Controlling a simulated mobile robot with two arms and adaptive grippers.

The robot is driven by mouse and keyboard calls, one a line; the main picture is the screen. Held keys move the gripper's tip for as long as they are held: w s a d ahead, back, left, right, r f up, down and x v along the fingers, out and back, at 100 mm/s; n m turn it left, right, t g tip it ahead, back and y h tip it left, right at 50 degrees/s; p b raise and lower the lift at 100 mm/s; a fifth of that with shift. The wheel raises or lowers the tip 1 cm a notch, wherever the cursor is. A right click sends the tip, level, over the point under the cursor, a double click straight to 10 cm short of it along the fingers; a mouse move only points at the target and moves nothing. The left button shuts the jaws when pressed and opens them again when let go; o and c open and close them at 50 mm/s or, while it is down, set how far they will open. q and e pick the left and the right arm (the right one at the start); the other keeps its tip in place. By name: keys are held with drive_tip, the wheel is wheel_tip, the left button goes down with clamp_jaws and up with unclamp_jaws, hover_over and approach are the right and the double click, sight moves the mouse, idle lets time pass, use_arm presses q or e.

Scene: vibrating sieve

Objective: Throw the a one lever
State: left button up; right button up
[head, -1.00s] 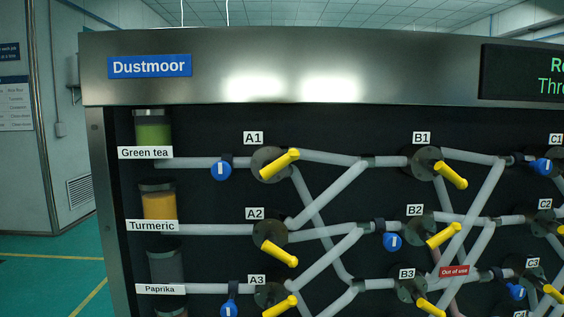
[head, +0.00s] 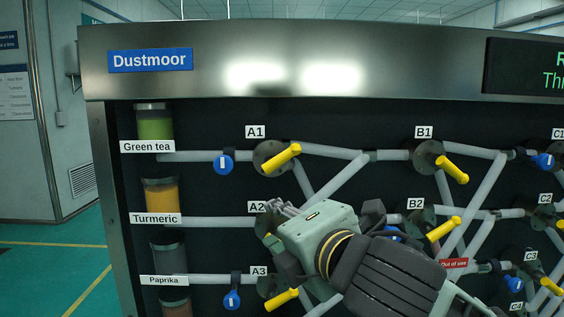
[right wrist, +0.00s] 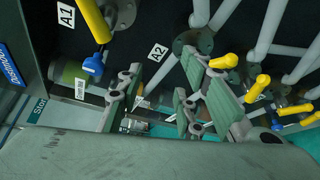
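The A1 lever (head: 281,157) is a yellow handle on a round dark hub, slanting up to the right under the A1 label (head: 256,132). It also shows at the top left of the right wrist view (right wrist: 95,20), left of the fingers. My right gripper (head: 278,212) is below the A1 lever, in front of the A2 hub, apart from the lever. Its arm hides most of the A2 lever. In the right wrist view my right gripper (right wrist: 160,70) has its fingers spread with nothing held between them. My left gripper is not in view.
The B1 lever (head: 452,169) and B2 lever (head: 443,229) stand to the right, the A3 lever (head: 282,299) below. A blue valve tag (head: 223,162) hangs on the pipe left of A1. Grey pipes cross the dark panel. A red sign (head: 454,263) reads "Out of use".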

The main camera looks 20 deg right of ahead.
sight(282, 162)
drive_tip(key=r+n+p, duration=0.1)
drive_tip(key=r+p, duration=0.2)
drive_tip(key=d+r+n+t+p, duration=0.1)
drive_tip(key=r+p, duration=0.2)
drive_tip(key=d+r+t+h+p, duration=0.1)
drive_tip(key=r+p, duration=0.2)
drive_tip(key=shift+r+n, duration=0.15)
drive_tip(key=shift+n, duration=0.25)
drive_tip(key=w, duration=0.1)
drive_tip(key=w+p, duration=0.1)
drive_tip(key=w, duration=0.1)
drive_tip(key=w+p, duration=0.1)
drive_tip(key=w, duration=0.1)
drive_tip(key=shift+w+a+f, duration=0.2)
drive_tip(key=shift+f, duration=0.15)
drive_tip(key=shift+s, duration=0.15)
drive_tip(key=shift+c, duration=0.4)
drive_tip(key=shift+r, duration=0.1)
clamp_jaws()
